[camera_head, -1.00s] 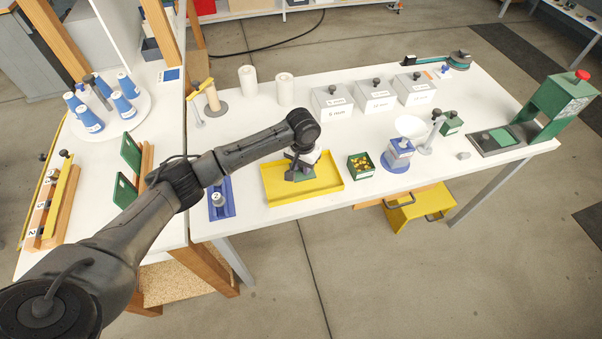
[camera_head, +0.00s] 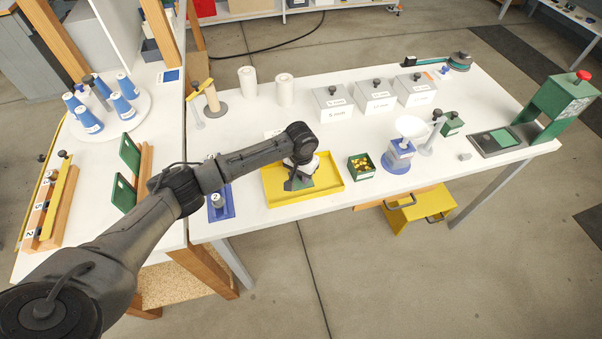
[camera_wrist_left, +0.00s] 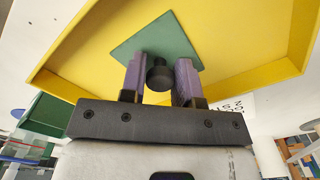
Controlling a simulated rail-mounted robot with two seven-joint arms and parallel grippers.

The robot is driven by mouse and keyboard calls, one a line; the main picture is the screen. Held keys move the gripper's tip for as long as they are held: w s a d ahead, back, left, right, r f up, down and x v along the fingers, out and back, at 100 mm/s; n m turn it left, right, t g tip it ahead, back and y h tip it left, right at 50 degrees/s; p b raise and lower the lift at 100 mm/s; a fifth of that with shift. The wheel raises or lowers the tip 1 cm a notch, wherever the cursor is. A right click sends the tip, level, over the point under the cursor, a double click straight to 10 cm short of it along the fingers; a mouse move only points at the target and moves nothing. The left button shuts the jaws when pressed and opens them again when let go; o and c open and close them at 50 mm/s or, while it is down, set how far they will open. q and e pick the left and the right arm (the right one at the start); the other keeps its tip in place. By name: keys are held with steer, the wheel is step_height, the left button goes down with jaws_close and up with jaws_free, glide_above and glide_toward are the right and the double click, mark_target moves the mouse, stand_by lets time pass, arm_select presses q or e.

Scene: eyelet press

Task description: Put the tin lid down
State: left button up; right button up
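The tin lid (camera_wrist_left: 172,38) is a green square plate with a black knob (camera_wrist_left: 160,74). In the left wrist view it lies against the yellow floor of the tray, with the knob between the two fingers. My left gripper (camera_wrist_left: 160,80) appears closed on this knob, a finger on each side. In the head view the lid (camera_head: 298,185) shows as a dark green patch beneath my left gripper (camera_head: 299,175), within the yellow tray (camera_head: 332,183). I cannot tell whether the lid touches the tray floor. My right gripper is not in view.
An open green tin (camera_head: 361,168) with brassy pieces stands right of the tray. A blue stand with a white funnel (camera_head: 398,155) is beyond it. A blue holder (camera_head: 221,203) stands left of the tray. Grey lidded boxes (camera_head: 334,104) stand behind. The tray's right part is clear.

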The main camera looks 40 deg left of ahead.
arm_select(q)
steer(key=o, duration=0.4)
steer(key=shift+r, duration=0.1)
